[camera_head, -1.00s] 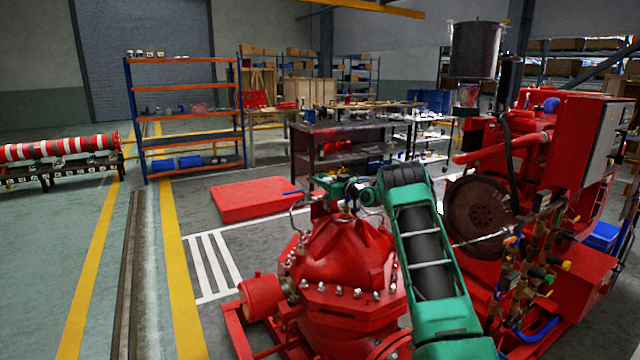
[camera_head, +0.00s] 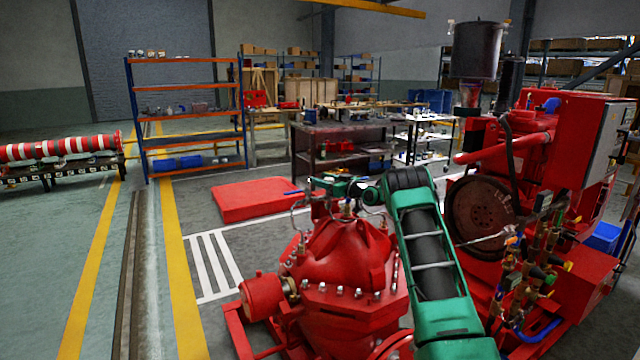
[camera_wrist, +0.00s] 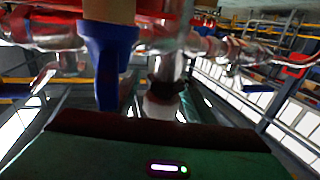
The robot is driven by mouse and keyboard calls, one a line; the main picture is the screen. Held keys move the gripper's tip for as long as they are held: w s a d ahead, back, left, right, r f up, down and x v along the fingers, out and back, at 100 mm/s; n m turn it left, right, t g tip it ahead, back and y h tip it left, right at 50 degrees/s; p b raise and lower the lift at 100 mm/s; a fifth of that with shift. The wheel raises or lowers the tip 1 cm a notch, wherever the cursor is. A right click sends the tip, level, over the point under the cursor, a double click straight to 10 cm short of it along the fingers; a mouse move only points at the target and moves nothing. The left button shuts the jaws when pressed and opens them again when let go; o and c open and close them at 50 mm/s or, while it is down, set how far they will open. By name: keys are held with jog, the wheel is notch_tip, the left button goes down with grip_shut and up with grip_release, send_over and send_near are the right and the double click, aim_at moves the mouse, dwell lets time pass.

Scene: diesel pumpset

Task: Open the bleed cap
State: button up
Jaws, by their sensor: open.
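The red pump casing (camera_head: 345,262) stands in the lower middle of the head view, with small metal fittings and a blue lever (camera_head: 293,192) at its top. My green gripper (camera_head: 338,187) is at these fittings, partly hidden by my arm. In the wrist view, a blue handle (camera_wrist: 108,62) hangs close in front of my gripper's green body, under a tan part (camera_wrist: 109,10). Silver pipe fittings (camera_wrist: 222,46) run across behind it. My gripper is open; its fingertips are not clear, and I cannot tell whether it touches anything. I cannot tell which fitting is the bleed cap.
The red engine with its flywheel (camera_head: 482,212) and brass valves (camera_head: 530,265) stands close to the right of my arm. A red slab (camera_head: 255,199) lies on the floor behind the pump. A blue-framed shelf (camera_head: 185,112) stands further back. The floor at left is open.

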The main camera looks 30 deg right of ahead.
jog(key=v, duration=1)
jog(key=shift+s+d, duration=0.2)
jog(key=shift+s, duration=0.05)
